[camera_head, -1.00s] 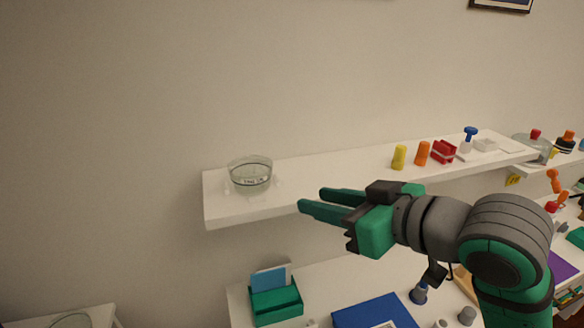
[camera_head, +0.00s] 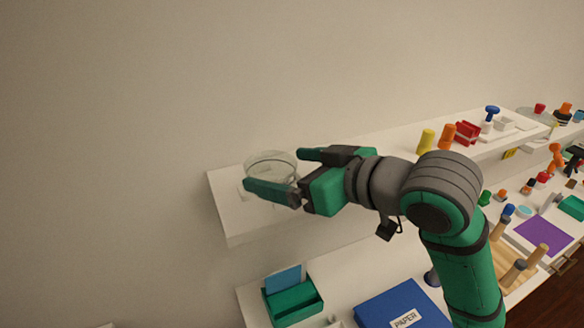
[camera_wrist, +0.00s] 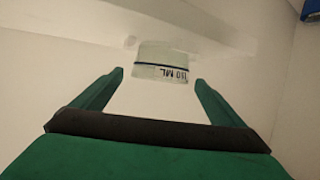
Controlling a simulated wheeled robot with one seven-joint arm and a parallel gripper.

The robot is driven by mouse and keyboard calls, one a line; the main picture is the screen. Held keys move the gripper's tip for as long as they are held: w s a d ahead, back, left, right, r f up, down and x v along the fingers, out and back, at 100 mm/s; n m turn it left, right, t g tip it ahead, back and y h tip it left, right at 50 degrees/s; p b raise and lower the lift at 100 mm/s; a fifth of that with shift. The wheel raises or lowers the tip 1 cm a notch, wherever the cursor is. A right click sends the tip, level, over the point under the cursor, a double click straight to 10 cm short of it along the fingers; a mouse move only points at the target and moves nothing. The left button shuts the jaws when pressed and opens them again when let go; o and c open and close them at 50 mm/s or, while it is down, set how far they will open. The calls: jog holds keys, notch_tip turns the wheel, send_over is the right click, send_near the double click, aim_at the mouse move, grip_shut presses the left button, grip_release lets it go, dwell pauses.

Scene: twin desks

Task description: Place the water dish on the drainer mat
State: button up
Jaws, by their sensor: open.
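The water dish (camera_head: 270,163) is a clear round glass dish at the left end of the white wall shelf (camera_head: 226,203). In the wrist view the dish (camera_wrist: 162,62) shows a dark line and "150 ML" lettering. My gripper (camera_head: 283,172) is open at the dish, with one green finger in front of it and the other at its right. In the wrist view the fingers (camera_wrist: 160,82) stand apart, with the dish between and just beyond their tips. I see no contact. I cannot make out a drainer mat in these frames.
Yellow (camera_head: 426,140) and orange (camera_head: 447,135) pieces and a red holder (camera_head: 467,132) stand further right on the shelf. On the desk below are a green box (camera_head: 293,302) with a blue card and a blue paper folder (camera_head: 400,308). The wall is close behind the shelf.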

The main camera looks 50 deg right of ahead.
aim_at(257, 162)
jog(key=x, duration=0.8)
jog(key=shift+w, duration=0.1)
jog(key=shift+a, duration=0.1)
jog(key=c, duration=1.2)
jog(key=shift+r, duration=0.45)
